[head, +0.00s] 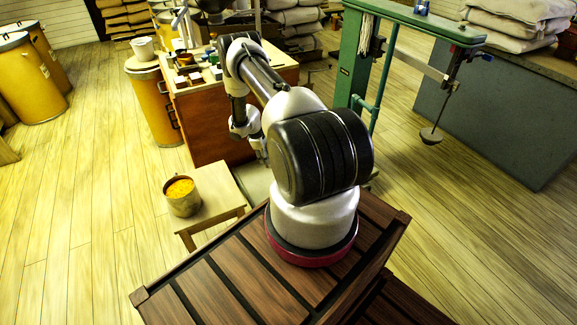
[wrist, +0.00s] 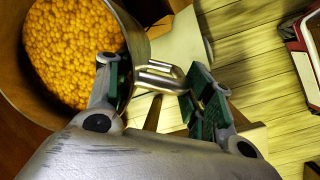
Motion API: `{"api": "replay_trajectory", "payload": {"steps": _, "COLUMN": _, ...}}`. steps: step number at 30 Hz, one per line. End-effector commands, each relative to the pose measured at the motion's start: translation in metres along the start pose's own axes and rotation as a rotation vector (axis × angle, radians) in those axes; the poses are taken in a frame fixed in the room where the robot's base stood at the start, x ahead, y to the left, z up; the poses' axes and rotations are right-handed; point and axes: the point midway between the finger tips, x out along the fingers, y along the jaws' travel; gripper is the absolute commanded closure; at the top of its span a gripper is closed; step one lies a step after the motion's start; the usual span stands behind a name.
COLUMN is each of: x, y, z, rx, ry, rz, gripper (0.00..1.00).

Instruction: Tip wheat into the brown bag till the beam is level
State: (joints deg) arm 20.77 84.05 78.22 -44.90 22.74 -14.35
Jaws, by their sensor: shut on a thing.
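My gripper (wrist: 160,95) is shut on the metal handle of a round vessel (wrist: 138,42) filled with orange-yellow wheat (wrist: 72,48). The wheat lies within its rim. In the head view my fingers are hidden behind my own arm. There, a tan pot (head: 184,204) of yellow grain (head: 180,188) shows at a small stool, with no fingers visible on it. I cannot tell whether it is the held vessel. The scale's beam (head: 420,69) hangs from a green frame (head: 353,65), with a round hanger (head: 431,136) below. I cannot judge whether it is level. I cannot make out the brown bag.
The pale wooden stool (head: 222,200) stands beside a brown cabinet (head: 210,125) with small items on top. Yellow drums (head: 27,85) stand at the far left. A grey counter (head: 500,125) with stacked sacks (head: 515,18) is at the right. The plank floor at the left is open.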

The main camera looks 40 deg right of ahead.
Motion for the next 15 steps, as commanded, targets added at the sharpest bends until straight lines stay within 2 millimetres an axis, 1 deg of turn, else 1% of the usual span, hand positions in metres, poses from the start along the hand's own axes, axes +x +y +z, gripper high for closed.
{"api": "replay_trajectory", "payload": {"steps": 1, "x": -0.004, "y": 0.009, "z": -0.007, "rx": -0.040, "ry": 0.012, "rz": 0.010, "gripper": 1.00}}
{"api": "replay_trajectory", "payload": {"steps": 4, "x": -0.007, "y": 0.020, "z": -0.015, "rx": -0.138, "ry": 0.030, "rz": 0.018, "gripper": 1.00}}
{"api": "replay_trajectory", "payload": {"steps": 6, "x": -0.008, "y": 0.024, "z": -0.020, "rx": -0.209, "ry": 0.042, "rz": 0.021, "gripper": 1.00}}
{"api": "replay_trajectory", "payload": {"steps": 9, "x": -0.008, "y": 0.025, "z": -0.023, "rx": -0.292, "ry": 0.056, "rz": 0.023, "gripper": 1.00}}
{"api": "replay_trajectory", "payload": {"steps": 15, "x": -0.008, "y": 0.026, "z": -0.024, "rx": -0.360, "ry": 0.067, "rz": 0.012, "gripper": 1.00}}
